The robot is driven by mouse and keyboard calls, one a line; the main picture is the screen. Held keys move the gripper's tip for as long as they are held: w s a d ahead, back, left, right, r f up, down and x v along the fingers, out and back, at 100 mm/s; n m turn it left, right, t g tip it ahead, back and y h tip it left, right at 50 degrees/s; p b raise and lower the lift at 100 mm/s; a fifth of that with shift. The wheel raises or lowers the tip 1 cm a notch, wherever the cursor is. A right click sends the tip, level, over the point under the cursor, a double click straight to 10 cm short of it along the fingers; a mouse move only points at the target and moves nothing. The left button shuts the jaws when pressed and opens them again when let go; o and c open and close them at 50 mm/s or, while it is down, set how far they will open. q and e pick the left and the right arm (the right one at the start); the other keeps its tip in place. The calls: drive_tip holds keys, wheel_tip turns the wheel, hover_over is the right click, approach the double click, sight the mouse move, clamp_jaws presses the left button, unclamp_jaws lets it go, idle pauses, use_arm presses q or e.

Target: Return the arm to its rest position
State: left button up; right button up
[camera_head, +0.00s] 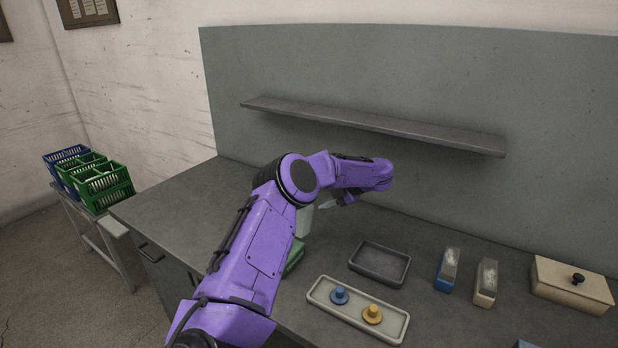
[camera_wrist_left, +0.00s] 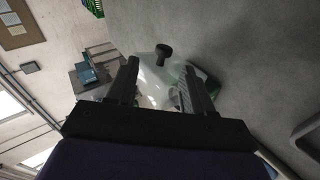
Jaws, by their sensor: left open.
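My left arm reaches in over the bench in the head view. Its gripper (camera_head: 343,199) is above the bench, left of the dark grey tray, partly hidden by the wrist. In the left wrist view my left gripper (camera_wrist_left: 158,72) is open, its two dark fingers apart. A pale, glossy object with a black knob (camera_wrist_left: 163,52) shows between and beyond the fingers; I cannot tell whether they touch it. In the head view a pale body with a green part (camera_head: 296,256) is mostly hidden behind my arm. My right gripper is not in view.
The bench holds a dark grey tray (camera_head: 380,250), a light tray (camera_head: 322,293) with a blue and a yellow piece, blue and beige blocks (camera_head: 444,284) and a lidded box (camera_head: 573,287). A shelf (camera_head: 370,122) juts from the back panel. Crates (camera_head: 104,188) stand left.

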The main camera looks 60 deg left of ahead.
use_arm(q)
drive_tip(key=shift+v, duration=1.5)
drive_tip(key=shift+r, duration=0.15)
